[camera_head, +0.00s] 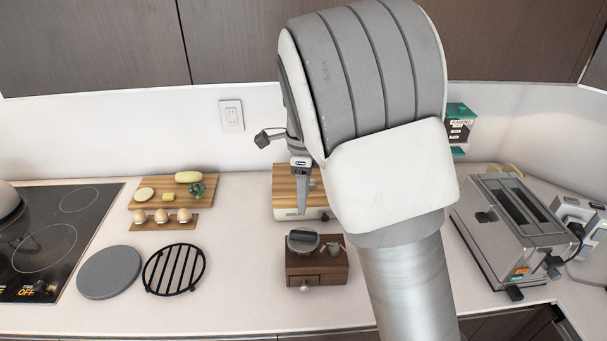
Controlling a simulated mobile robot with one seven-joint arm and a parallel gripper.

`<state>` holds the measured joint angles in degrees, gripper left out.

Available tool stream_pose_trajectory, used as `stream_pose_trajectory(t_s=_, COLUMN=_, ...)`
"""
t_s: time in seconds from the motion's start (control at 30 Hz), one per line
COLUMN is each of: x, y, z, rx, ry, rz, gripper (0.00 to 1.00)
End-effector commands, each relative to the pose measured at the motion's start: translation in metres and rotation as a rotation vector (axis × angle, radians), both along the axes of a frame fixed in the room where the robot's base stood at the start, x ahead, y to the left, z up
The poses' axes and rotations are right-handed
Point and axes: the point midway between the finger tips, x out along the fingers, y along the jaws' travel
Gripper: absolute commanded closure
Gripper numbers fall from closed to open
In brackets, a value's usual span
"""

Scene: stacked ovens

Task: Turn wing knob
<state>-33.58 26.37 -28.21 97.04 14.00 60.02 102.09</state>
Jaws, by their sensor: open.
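A small dark wooden box (317,268) stands on the counter at the middle. On top is a round grey part with a dark raised grip (304,237), which looks like the wing knob, though it is too small to be sure. A small grey part (336,248) sits beside it. My gripper (303,195) points down above and behind the box, apart from the knob, in front of a wooden board. One finger shows; the rest is hidden by my large arm link. The gripper is open, and nothing is seen in it.
A silver toaster (515,225) stands at right. A black trivet (174,269) and a grey disc (109,272) lie at left, near a black cooktop (45,240). Boards with eggs (163,216) and vegetables (189,177) are behind. Cabinets (90,45) hang above.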

Motion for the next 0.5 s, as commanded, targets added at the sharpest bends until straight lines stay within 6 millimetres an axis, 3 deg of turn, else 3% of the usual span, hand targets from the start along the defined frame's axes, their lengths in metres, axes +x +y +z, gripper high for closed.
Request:
stream_pose_trajectory(t_s=0.2, x=0.001, y=0.000, z=0.041, rx=0.002, ry=-0.002, rz=0.000, gripper=0.47)
stream_pose_trajectory(t_s=0.5, x=0.000, y=0.000, z=0.058, rx=0.000, ry=0.001, rz=-0.001, gripper=0.47)
